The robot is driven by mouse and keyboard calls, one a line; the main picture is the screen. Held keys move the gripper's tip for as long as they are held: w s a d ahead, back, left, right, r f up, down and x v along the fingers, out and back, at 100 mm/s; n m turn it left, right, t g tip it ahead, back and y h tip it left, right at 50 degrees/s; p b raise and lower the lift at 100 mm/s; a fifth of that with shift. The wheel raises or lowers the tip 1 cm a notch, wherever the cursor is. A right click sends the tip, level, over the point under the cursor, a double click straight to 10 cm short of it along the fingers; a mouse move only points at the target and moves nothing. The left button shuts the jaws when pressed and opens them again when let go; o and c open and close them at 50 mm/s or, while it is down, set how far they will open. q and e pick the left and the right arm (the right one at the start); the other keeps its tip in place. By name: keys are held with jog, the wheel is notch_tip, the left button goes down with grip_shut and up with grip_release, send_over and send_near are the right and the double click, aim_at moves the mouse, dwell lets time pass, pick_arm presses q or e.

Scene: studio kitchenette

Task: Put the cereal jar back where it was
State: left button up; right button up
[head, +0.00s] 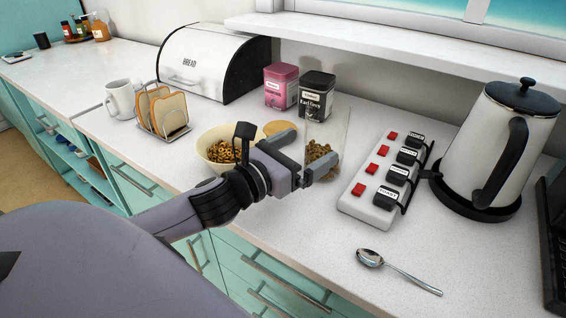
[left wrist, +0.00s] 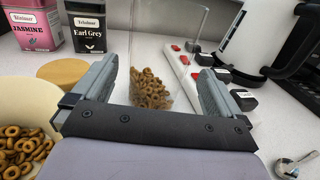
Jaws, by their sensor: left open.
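The cereal jar (head: 321,151) is a clear, upright container with ring cereal in its bottom. It stands on the counter in front of the tea tins, and in the left wrist view the jar (left wrist: 152,88) shows between the fingers. My left gripper (head: 315,148) is open, with one finger on each side of the jar's lower part; I cannot tell whether either finger touches it. A round tan lid (head: 279,127) lies on the counter behind the gripper, and it also shows in the left wrist view (left wrist: 64,72). My right gripper is not in view.
A cereal bowl (head: 202,152) stands left of the jar, close to my gripper. Pink (head: 281,87) and black (head: 316,96) tea tins stand behind. A power strip (head: 371,203) and kettle (head: 508,140) are on the right. A spoon (head: 397,270) lies in front; counter around it is clear.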

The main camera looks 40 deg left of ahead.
pick_arm(q)
jog(key=shift+s+a+b, duration=0.15)
jog(key=shift+s, duration=0.8)
jog(key=shift+s+a+b, duration=0.1)
jog(key=shift+s+a, duration=0.1)
jog(key=shift+s, duration=0.7)
jog(key=shift+s+a+b, duration=0.15)
jog(key=shift+s, duration=0.8)
